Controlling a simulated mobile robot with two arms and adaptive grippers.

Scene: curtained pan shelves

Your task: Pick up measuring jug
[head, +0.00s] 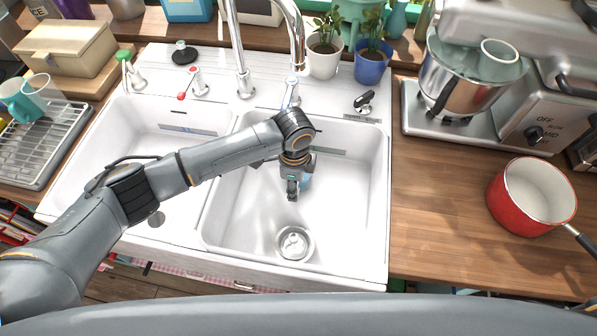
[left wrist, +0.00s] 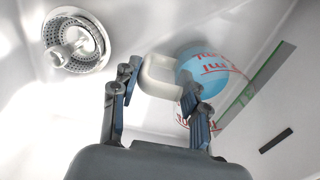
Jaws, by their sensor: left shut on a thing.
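The measuring jug (left wrist: 204,68) is pale blue with red markings and a cream handle (left wrist: 158,75). In the left wrist view its handle is between the fingers of my left gripper (left wrist: 155,98), which is shut on it. In the head view the left gripper (head: 292,192) is down inside the right sink basin. Only a small blue part of the jug (head: 306,181) shows there, behind the gripper. Most of the jug is hidden by the gripper in that view. My right gripper is not in view.
The right basin (head: 350,200) has walls around the gripper and a drain (head: 294,243) near its front. The tap (head: 243,60) arches behind it. A red saucepan (head: 505,205) and a stand mixer (head: 470,80) are on the right. A dish rack (head: 45,140) is on the left.

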